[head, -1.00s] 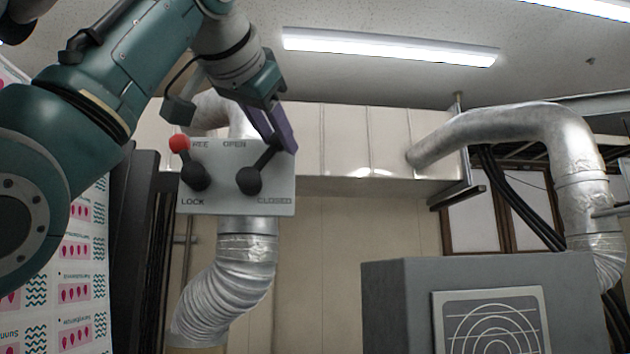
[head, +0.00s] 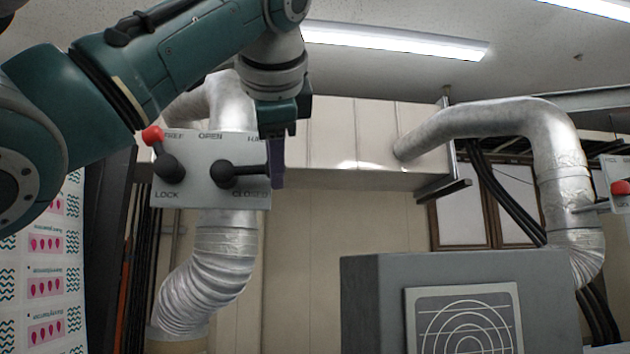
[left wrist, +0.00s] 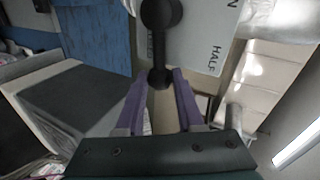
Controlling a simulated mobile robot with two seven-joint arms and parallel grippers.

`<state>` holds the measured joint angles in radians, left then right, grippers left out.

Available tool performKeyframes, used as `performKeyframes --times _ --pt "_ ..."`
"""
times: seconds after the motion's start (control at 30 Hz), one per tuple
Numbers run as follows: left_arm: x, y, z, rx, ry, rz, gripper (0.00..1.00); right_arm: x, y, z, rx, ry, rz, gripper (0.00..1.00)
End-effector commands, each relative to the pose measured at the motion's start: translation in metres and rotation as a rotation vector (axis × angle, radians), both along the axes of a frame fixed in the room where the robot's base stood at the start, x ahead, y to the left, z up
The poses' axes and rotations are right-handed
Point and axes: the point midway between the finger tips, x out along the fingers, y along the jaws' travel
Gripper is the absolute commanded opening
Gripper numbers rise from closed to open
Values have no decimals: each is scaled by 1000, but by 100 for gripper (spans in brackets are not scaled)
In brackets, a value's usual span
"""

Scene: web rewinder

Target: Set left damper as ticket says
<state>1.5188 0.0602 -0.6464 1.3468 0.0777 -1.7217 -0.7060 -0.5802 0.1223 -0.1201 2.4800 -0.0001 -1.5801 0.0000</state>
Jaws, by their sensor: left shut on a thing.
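The left damper's pale plate (head: 205,198) is fixed on the silver duct at left, with the labels FREE, LOCK, OPEN, CLOSED and a partly covered one that reads HALF in the left wrist view. Its black damper lever (head: 245,171) points level to the right. Its tip is hidden behind my left gripper (head: 278,165). The left wrist view shows the purple fingers (left wrist: 160,95) shut around the end of the lever (left wrist: 160,45). The red-knobbed lock lever (head: 153,136) points up and left, at FREE. No ticket shows. My right gripper is not in view.
A grey cabinet with a round grille (head: 462,318) stands at lower right. A second silver duct (head: 560,160) runs down at right, with another red-knobbed plate (head: 619,188) at the picture's edge. Printed sheets (head: 45,280) hang at lower left.

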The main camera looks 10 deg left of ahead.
Motion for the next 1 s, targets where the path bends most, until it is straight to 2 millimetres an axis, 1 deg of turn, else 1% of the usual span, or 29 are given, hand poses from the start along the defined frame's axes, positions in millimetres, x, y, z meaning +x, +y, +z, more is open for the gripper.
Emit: performKeyframes --times 0.1,0.3,0.8,0.83,1.0 --pt "0 2 -3 52 13 5 0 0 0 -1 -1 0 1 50" --pt "0 3 -7 104 28 5 0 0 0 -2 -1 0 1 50" --pt "-1 3 -9 121 36 6 0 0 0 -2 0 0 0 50" --pt "-1 3 -9 121 37 5 38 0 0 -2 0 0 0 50" --pt "-1 3 -9 120 36 3 57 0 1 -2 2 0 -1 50"
